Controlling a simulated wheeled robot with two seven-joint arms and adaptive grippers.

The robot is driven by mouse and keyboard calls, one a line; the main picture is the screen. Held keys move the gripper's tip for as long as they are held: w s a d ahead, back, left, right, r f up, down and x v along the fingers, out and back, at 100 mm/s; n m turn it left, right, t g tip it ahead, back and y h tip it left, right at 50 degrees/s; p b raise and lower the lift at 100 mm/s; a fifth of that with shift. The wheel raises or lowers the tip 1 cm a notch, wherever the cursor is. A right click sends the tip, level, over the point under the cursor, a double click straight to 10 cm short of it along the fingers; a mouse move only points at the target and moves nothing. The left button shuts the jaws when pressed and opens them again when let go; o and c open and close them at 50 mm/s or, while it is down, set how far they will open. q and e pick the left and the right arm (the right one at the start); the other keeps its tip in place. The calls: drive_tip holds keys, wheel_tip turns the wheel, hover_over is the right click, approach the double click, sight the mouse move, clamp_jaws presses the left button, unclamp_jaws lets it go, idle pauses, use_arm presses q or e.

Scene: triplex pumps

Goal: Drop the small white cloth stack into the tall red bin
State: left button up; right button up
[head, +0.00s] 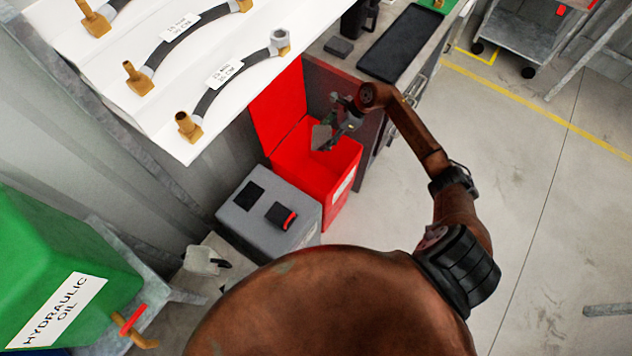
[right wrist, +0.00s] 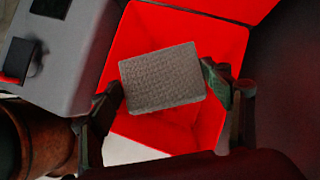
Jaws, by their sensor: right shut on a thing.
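The tall red bin (head: 344,165) stands on the floor with its lid up and its top open. It also shows in the right wrist view (right wrist: 215,42). My right gripper (head: 328,134) is over the bin's opening. In the right wrist view my right gripper (right wrist: 165,88) is shut on the cloth stack (right wrist: 163,78), a small woven block that looks grey in the shade. The stack (head: 321,137) is above the opening, and most of the bin's inside below it is hidden. My left gripper is not in view.
A grey box (head: 252,226) with a black and red latch stands against the bin's left side. A white board with hoses (head: 165,60) is behind. A green hydraulic oil tank (head: 75,250) is at the left.

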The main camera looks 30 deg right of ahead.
wheel_tip(320, 180, down, 4)
drive_tip(key=shift+f+b, duration=0.1)
drive_tip(key=shift+b, duration=0.65)
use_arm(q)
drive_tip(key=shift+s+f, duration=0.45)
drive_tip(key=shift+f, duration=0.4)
use_arm(e)
drive_tip(key=o, duration=1.2)
drive_tip(key=shift+o, duration=0.2)
drive_tip(key=v, duration=1.2)
drive_tip(key=shift+a, duration=0.1)
